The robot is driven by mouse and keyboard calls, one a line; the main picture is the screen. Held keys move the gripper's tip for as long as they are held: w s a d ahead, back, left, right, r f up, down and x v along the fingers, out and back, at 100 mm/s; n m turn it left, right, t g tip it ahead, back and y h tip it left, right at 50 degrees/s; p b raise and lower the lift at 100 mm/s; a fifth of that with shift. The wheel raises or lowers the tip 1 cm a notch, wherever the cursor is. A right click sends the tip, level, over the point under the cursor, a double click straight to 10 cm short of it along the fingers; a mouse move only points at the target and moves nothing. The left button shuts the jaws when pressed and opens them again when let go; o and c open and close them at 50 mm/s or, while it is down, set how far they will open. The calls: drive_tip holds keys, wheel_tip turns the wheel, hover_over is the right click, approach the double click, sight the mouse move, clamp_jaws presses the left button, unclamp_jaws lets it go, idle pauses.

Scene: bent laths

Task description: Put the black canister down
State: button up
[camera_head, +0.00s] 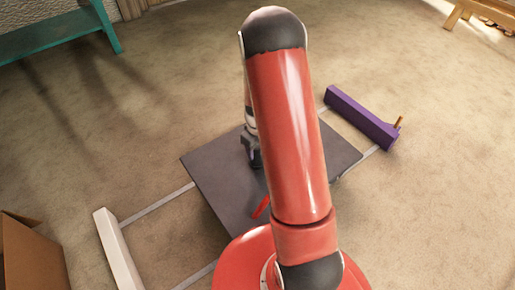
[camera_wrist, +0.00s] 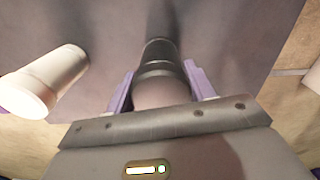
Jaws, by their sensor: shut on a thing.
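My gripper (camera_wrist: 160,78) is shut on the black canister (camera_wrist: 158,52), which sits between the two purple fingers in the wrist view. The canister is dark with a shiny band, and its near part looks paler. In the head view my gripper (camera_head: 250,143) is over the dark grey board (camera_head: 212,172), left of my red arm link. A small dark piece of the canister (camera_head: 255,161) seems to show below the fingers there. I cannot tell whether the canister touches the board.
A pale cylinder (camera_wrist: 45,82) is left of my gripper in the wrist view. A small red thing (camera_head: 262,207) lies on the board. A white beam (camera_head: 117,250) and a purple beam (camera_head: 360,117) flank the board. A cardboard box (camera_head: 30,255) stands lower left, a teal bench (camera_head: 60,30) upper left.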

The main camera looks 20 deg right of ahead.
drive_tip(key=shift+f, duration=0.1)
drive_tip(key=o, duration=1.1)
wheel_tip(320, 180, up, 12)
drive_tip(key=shift+f+p, duration=0.1)
drive_tip(key=shift+p, duration=0.9)
drive_tip(key=s+a+r+m+t, duration=0.15)
drive_tip(key=s+a+r, duration=0.25)
drive_tip(key=s+r, duration=0.45)
drive_tip(key=s+a+r+m+t, duration=0.1)
drive_tip(key=s+a+r+t, duration=0.3)
drive_tip(key=r, duration=0.8)
drive_tip(key=shift+m, duration=0.75)
drive_tip(key=s+r, duration=0.1)
drive_tip(key=s, duration=0.2)
drive_tip(key=s+a, duration=0.1)
drive_tip(key=s, duration=0.2)
drive_tip(key=s+a+r, duration=0.1)
drive_tip(key=s, duration=0.2)
drive_tip(key=shift+s+a+r, duration=0.15)
drive_tip(key=shift+r, duration=0.2)
